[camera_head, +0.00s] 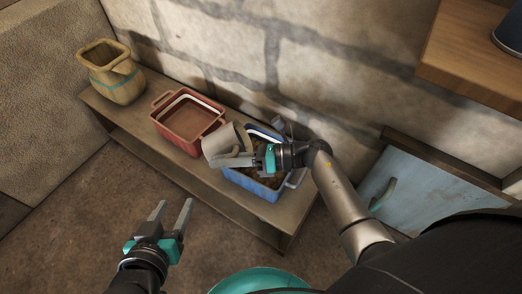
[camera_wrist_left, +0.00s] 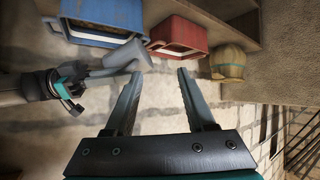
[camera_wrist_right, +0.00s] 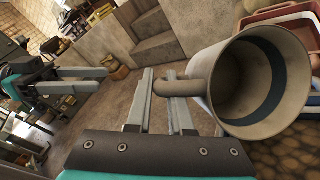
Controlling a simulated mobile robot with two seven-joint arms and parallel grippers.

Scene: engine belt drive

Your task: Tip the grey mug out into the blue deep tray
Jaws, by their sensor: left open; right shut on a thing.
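The grey mug (camera_head: 217,146) is tilted, held above the bench between the red tray and the blue deep tray (camera_head: 262,190). My right gripper (camera_head: 238,161) is shut on the mug's handle. In the right wrist view, the mug (camera_wrist_right: 240,112) shows its open mouth; the inside looks empty, with a dark band. The blue deep tray holds something brown, partly hidden by my right gripper. The blue tray also shows in the left wrist view (camera_wrist_left: 100,36). My left gripper (camera_head: 173,206) is open and empty, in front of the bench.
A red tray (camera_head: 166,127) stands left of the blue tray on the wooden bench (camera_head: 146,140). A yellowish jug (camera_head: 116,87) stands at the bench's left end. A stone wall rises behind. A wooden shelf (camera_head: 455,75) is at upper right. The floor in front is clear.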

